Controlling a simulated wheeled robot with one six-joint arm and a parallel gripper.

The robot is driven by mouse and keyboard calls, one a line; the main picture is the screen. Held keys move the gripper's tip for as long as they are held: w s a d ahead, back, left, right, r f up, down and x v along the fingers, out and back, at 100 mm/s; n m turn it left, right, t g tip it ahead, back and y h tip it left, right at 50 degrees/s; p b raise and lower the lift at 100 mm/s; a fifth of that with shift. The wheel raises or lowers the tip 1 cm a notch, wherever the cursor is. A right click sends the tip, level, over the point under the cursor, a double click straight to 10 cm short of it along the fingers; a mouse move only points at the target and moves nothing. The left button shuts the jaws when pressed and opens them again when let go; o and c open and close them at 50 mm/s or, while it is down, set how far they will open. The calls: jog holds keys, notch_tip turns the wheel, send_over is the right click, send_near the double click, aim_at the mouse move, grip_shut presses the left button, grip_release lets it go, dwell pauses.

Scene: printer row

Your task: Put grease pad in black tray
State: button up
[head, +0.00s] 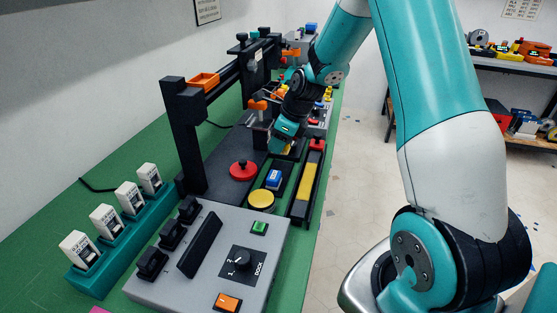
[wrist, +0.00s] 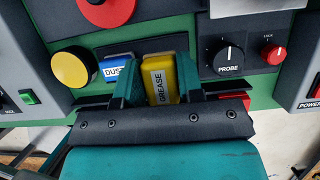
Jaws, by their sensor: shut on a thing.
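My gripper (wrist: 150,78) is shut on the yellow grease pad (wrist: 158,82), which is labelled GREASE and sits between the two teal fingers. In the head view my gripper (head: 287,148) is low over the bench, and the pad is mostly hidden by it. The blue dust pad (wrist: 114,69) is just left of the gripper in the wrist view; it also shows in the head view (head: 273,179). A black tray-like surface (wrist: 150,45) lies behind both pads. I cannot tell whether the grease pad touches it.
A yellow round button (head: 262,200) and a red one (head: 243,170) are near the dust pad. A long black rail with a yellow strip (head: 308,181) runs along the front edge. A PROBE knob panel (wrist: 231,57) is to the right. A black gantry (head: 184,135) stands behind.

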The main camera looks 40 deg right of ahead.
aim_at(275, 168)
jog(key=shift+s+f, duration=0.1)
jog(key=shift+f, duration=2.9)
jog(key=shift+f, duration=0.15)
jog(key=o, duration=0.9)
